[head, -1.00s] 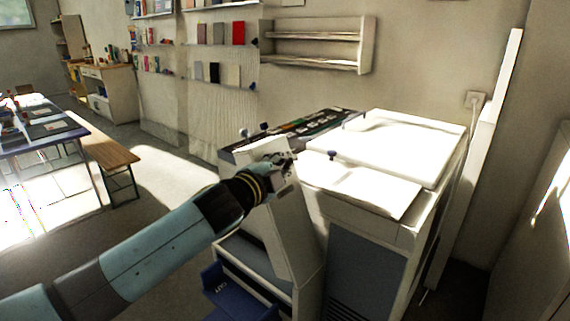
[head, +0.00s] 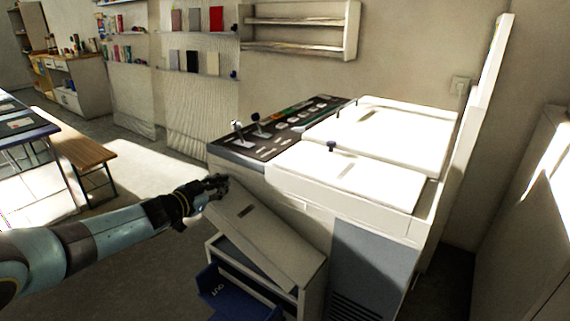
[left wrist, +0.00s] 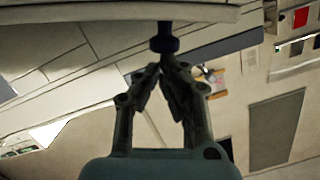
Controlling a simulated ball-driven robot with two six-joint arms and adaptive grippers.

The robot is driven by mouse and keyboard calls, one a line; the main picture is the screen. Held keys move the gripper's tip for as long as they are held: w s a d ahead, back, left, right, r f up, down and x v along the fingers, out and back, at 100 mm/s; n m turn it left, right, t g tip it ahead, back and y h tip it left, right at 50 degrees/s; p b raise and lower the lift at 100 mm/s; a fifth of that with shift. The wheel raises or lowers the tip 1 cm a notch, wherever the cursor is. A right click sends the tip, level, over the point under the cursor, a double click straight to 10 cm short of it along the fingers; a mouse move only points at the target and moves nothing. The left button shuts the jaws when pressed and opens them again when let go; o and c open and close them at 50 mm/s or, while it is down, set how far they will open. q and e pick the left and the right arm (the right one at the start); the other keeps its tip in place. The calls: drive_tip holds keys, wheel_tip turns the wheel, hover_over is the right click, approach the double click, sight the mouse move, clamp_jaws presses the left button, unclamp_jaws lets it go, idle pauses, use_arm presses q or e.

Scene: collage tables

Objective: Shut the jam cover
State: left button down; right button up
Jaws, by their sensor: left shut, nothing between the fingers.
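The jam cover, a pale flat panel (head: 265,235) on the near left side of the white copier (head: 375,215), stands open in the head view. It leans well outward to the left, hinged low near the copier's front. My left gripper (head: 218,184) is at the panel's raised left end, its fingers shut and empty. In the left wrist view the closed fingertips (left wrist: 166,62) are just under a dark knob (left wrist: 163,38) below a pale edge. I cannot tell whether they touch it. My right gripper is not in view.
A blue tray (head: 225,298) marked OUT sits low under the cover. Small levers (head: 238,130) and a control panel (head: 285,130) are on the copier's top. A bench (head: 70,145) stands at the left. The floor left of the copier is clear.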

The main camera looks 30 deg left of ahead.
sight(208, 218)
use_arm(q)
drive_tip(key=a+f+b, duration=0.1)
drive_tip(key=f+b, duration=0.2)
drive_tip(key=a+f+n+b, duration=0.1)
drive_tip(key=f+b, duration=0.2)
drive_tip(key=f, duration=0.1)
drive_tip(key=a+f+n+b, duration=0.1)
drive_tip(key=a+f+b, duration=0.1)
drive_tip(key=f+b, duration=0.1)
drive_tip(key=shift+w+f+h, duration=0.15)
drive_tip(key=shift+f+h, duration=0.25)
drive_tip(key=shift+f, duration=0.1)
drive_tip(key=shift+a+f+b, duration=0.25)
drive_tip(key=shift+f+b, duration=0.4)
drive_tip(key=shift+b, duration=0.3)
drive_tip(key=shift+f, duration=0.1)
